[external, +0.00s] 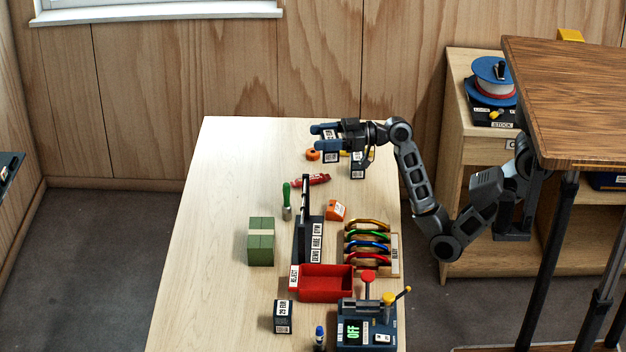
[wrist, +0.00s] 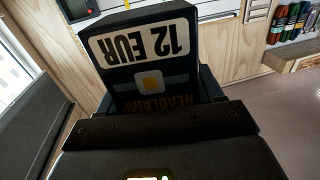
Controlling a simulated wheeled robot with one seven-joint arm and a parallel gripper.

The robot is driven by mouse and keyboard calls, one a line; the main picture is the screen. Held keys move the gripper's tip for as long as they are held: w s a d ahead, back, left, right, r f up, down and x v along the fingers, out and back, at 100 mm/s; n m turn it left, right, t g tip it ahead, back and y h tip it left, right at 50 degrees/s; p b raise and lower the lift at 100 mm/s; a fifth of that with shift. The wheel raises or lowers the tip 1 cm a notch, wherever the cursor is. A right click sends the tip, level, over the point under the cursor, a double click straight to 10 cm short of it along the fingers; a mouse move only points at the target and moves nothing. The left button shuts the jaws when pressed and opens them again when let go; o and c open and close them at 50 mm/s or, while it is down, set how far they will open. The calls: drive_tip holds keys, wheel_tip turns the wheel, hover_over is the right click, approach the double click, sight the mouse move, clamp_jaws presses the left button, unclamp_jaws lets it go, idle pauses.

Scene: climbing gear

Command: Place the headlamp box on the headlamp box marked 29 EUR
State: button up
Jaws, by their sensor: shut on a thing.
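A dark headlamp box (wrist: 148,62) with a white "12 EUR" label fills the middle of the wrist view, its print upside down there. My gripper (external: 325,136) is shut on this box and holds it above the far end of the table; the held box (external: 330,155) shows partly behind the fingers in the external view. The headlamp box marked 29 EUR (external: 283,317) stands on the near part of the table, left of the red tray, far from my gripper. Its top looks clear.
Another dark labelled box (external: 357,166) is by my gripper. The table's left side (external: 195,240) is bare.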

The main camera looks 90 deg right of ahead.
drive_tip(key=w+a+n+y, duration=0.1)
drive_tip(key=w+a, duration=0.2)
drive_tip(key=a, duration=0.5)
drive_tip(key=w+a+y, duration=0.1)
drive_tip(key=w+a, duration=0.2)
drive_tip(key=a, duration=0.6)
drive_tip(key=n+g+y, duration=0.1)
hover_over(276, 309)
wheel_tip(276, 309, down, 11)
drive_tip(key=shift+f+p, duration=0.55)
drive_tip(key=shift+f, duration=1.75)
drive_tip(key=shift+f, duration=0.1)
drive_tip(key=o, duration=1.1)
